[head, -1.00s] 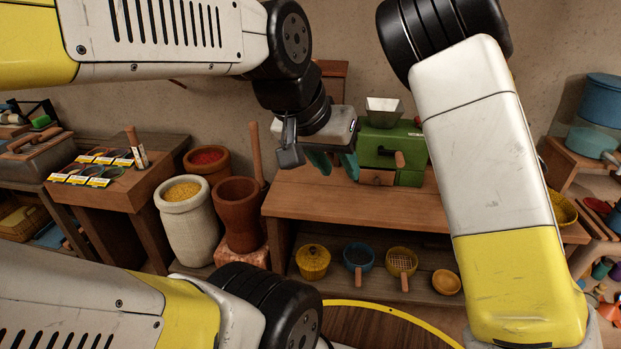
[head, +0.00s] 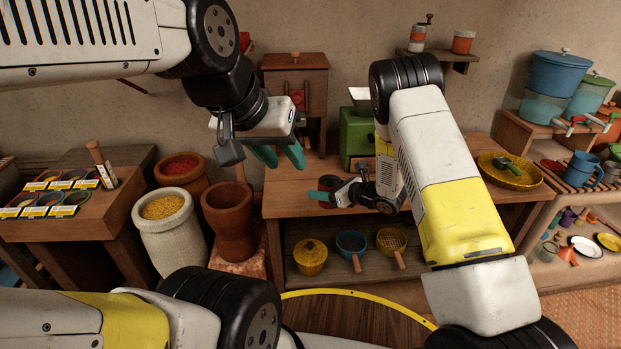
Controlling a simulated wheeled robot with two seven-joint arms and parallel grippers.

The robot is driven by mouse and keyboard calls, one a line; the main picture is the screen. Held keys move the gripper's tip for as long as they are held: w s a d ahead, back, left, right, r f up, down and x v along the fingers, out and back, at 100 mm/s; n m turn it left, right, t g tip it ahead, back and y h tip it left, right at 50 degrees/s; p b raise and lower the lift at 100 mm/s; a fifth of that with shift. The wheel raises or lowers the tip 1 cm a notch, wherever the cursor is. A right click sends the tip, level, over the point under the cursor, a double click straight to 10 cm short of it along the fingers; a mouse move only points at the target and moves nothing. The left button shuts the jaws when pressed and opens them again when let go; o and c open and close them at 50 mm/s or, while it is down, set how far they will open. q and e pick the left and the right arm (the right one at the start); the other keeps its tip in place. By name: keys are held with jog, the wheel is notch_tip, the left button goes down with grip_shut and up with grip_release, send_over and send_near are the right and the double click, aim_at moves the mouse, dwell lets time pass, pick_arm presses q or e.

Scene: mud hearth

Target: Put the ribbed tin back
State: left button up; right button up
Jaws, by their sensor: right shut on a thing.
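My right gripper (head: 326,193) reaches in from the right, low over the middle bench. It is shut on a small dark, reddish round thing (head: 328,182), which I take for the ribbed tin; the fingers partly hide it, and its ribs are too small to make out. It is at or just above the bench top; I cannot tell whether it touches. My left gripper (head: 280,155) hangs higher, to the left of it and in front of the wooden cabinet. Its teal fingers are apart, with nothing between them.
The middle bench (head: 290,203) carries a green box (head: 355,135) and a yellow tray (head: 510,172). A wooden cabinet (head: 310,75) stands behind. An orange tin (head: 463,42) sits on the wall shelf (head: 440,60). Tall pots, including a brown mortar (head: 230,222), crowd the bench's left side.

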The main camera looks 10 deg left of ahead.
jog(key=w+a, duration=0.3)
jog(key=a, duration=0.1)
jog(key=w+a+f, duration=0.1)
jog(key=w+a, duration=0.7)
jog(key=shift+f, duration=0.35)
jog(key=shift+w+a+f, duration=0.1)
jog(key=shift+w+f, duration=0.05)
jog(key=shift+f, duration=1.55)
jog(key=shift+f, duration=0.1)
jog(key=o, duration=1.3)
jog(key=shift+o, duration=0.2)
